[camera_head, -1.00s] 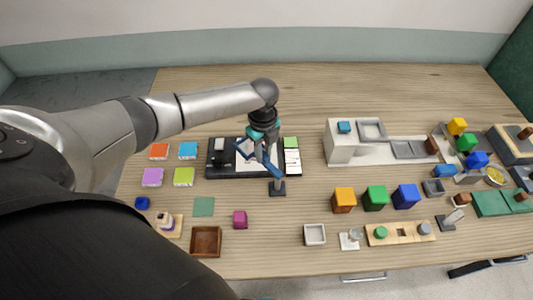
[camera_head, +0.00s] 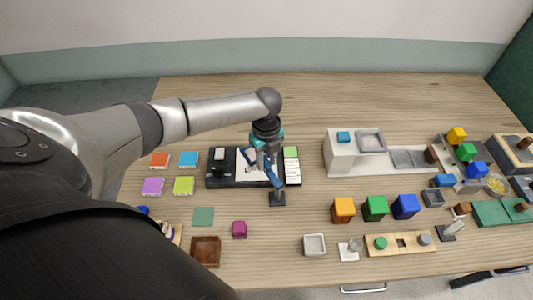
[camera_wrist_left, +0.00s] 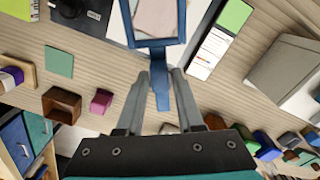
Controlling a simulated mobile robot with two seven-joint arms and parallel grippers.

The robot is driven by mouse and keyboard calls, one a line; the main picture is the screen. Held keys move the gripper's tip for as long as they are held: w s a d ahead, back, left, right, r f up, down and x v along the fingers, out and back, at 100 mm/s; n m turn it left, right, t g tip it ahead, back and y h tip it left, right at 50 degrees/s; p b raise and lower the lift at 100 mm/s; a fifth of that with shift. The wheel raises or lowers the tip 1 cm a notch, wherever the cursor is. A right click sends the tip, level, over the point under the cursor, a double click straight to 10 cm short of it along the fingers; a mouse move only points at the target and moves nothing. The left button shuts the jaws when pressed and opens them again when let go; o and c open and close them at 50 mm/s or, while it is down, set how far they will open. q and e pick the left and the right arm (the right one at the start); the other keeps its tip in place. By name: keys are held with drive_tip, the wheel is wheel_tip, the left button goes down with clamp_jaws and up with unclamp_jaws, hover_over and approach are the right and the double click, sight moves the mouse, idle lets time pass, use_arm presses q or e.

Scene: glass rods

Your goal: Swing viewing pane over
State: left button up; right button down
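The viewing pane (camera_wrist_left: 182,37) is a blue frame with a short blue handle (camera_wrist_left: 162,97). In the head view the pane (camera_head: 272,174) is slanted between the black board (camera_head: 222,181) and a dark stand (camera_head: 277,199). In the left wrist view a pale pinkish patch shows through the frame. My left gripper (camera_wrist_left: 161,76) is open, one finger on each side of the handle, with narrow gaps visible. In the head view my left gripper (camera_head: 265,154) is over the board and partly covers the pane. My right gripper is not in view.
A white strip with a green card (camera_head: 290,152) lies at the board's right end. Four-colour tiles, such as the green tile (camera_head: 184,186), lie to the left. A brown box (camera_head: 206,251) and magenta cube (camera_head: 239,229) are in front. A grey-white block (camera_head: 341,158) stands to the right.

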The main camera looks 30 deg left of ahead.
sight(267, 163)
use_arm(q)
drive_tip(key=o, duration=0.3)
wheel_tip(267, 163, up, 15)
drive_tip(key=shift+r, duration=0.15)
idle(0.5)
idle(0.4)
